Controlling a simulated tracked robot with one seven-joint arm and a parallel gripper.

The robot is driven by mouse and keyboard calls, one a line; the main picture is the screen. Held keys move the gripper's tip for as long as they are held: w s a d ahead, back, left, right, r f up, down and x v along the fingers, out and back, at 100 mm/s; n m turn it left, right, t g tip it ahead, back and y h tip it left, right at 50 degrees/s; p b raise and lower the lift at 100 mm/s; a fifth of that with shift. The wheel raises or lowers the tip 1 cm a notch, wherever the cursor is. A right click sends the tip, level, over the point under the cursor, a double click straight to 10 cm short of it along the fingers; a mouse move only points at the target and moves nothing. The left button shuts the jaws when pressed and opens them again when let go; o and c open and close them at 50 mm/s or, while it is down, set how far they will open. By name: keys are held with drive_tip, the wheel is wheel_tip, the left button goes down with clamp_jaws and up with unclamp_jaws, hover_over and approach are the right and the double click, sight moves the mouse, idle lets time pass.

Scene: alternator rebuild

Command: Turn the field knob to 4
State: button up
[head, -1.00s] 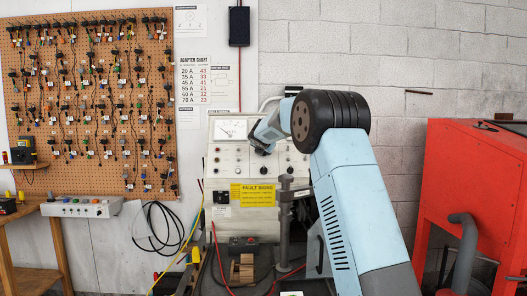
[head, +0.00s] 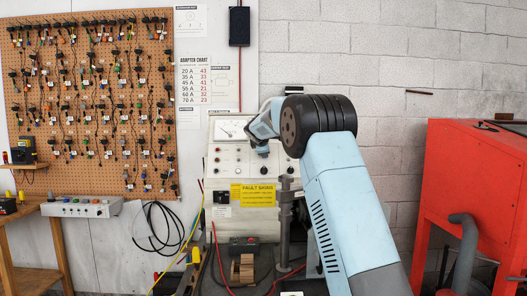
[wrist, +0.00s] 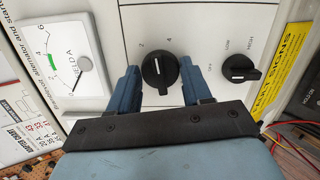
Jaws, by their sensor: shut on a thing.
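The field knob (wrist: 160,72) is a round black knob with a raised bar, on the white panel of the test bench (head: 218,165). Its white mark points up, between the printed 2 and 4 and apparently closer to the 2. My gripper (wrist: 158,78) has its two blue fingers on the left and right sides of the knob, shut on it. In the head view my gripper (head: 262,149) is against the panel and hides the knob. The field meter (wrist: 65,58), a dial left of the knob, has its needle near the low end.
Right of the field knob is a second black knob (wrist: 240,69) marked off, low and high. A yellow fault signs label (head: 252,194) is on the bench front below. A grey post (head: 285,215) stands in front of the bench. A red cabinet (head: 465,190) is at right.

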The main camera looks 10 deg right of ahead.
drive_tip(key=m, duration=0.4)
drive_tip(key=shift+d+f+m+g, duration=0.1)
drive_tip(key=shift+f+m+g, duration=0.2)
drive_tip(key=shift+m+g, duration=0.1)
idle(0.5)
drive_tip(key=o, duration=1)
drive_tip(key=shift+r, duration=0.15)
drive_tip(key=shift+o, duration=0.2)
drive_tip(key=shift+s+a+r, duration=0.25)
drive_tip(key=shift+s+r, duration=0.1)
drive_tip(key=v, duration=1.2)
drive_tip(key=shift+s, duration=0.4)
drive_tip(key=shift+c, duration=0.3)
